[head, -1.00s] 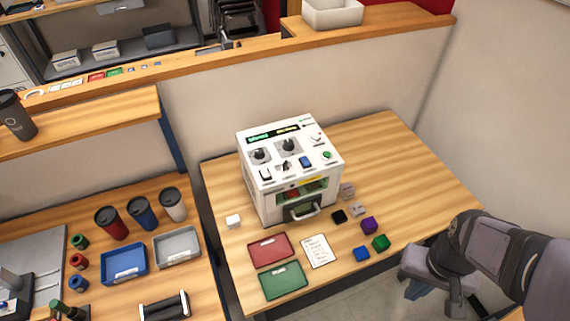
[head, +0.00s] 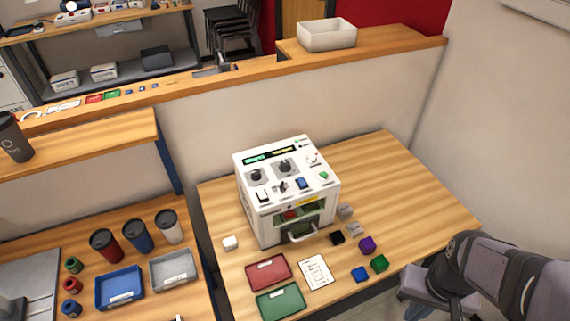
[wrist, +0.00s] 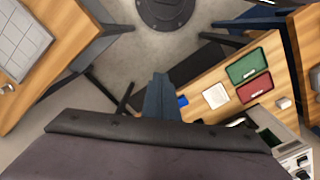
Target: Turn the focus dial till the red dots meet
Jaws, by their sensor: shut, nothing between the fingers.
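The laser marker, a white box (head: 250,222), stands on the wooden table. Its sloped top has two black knobs, a left knob (head: 256,175) and a right knob (head: 284,168); their labels are too small to read, so I cannot tell which is the focus dial. A lit display (head: 269,155) is above them. Something red (head: 291,215) shows in the front opening, but I cannot make out separate red dots. My gripper (wrist: 160,78) is shut and empty in the wrist view, pointing toward the floor beside the table, well apart from the machine.
The table's right side is clear.

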